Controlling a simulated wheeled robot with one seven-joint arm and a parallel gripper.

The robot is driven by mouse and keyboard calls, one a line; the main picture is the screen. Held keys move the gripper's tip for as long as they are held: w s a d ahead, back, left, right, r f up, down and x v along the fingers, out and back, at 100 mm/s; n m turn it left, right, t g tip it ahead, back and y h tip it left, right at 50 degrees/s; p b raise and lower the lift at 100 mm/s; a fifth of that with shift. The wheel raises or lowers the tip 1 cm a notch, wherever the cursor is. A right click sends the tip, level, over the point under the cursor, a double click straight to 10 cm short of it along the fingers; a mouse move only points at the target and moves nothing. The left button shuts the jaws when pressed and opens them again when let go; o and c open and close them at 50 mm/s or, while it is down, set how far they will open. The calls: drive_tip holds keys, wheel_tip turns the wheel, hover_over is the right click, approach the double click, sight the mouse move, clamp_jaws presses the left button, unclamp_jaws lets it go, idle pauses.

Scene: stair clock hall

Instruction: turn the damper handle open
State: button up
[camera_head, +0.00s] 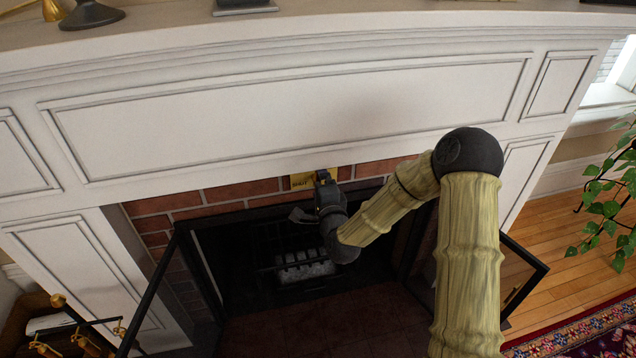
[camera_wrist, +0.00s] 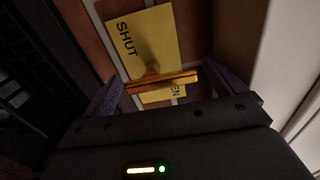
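The brass damper handle (camera_wrist: 163,82) is a short bar in front of a yellow plate (camera_wrist: 150,42) marked SHUT, with the letters EN showing on its other part. In the head view the plate (camera_head: 301,182) is on the brick above the firebox, partly hidden by my gripper (camera_head: 318,192). In the wrist view my gripper (camera_wrist: 165,88) has its fingers wide apart, one on each side of the handle. The bar lies across the gap, with its ends close to the fingers. I cannot tell whether they touch.
The white mantel (camera_head: 290,115) rises over the brick surround (camera_head: 235,191). The dark firebox (camera_head: 290,255) stands open below, with glass doors swung out at both sides. Brass fire tools (camera_head: 75,325) stand at lower left, and a leafy plant (camera_head: 610,205) is at right.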

drive_tip(key=shift+a, duration=0.1)
drive_tip(key=p+v, duration=1.3)
drive_tip(key=v, duration=0.4)
drive_tip(key=shift+s, duration=0.25)
idle(0.4)
drive_tip(key=shift+r, duration=0.1)
idle(0.5)
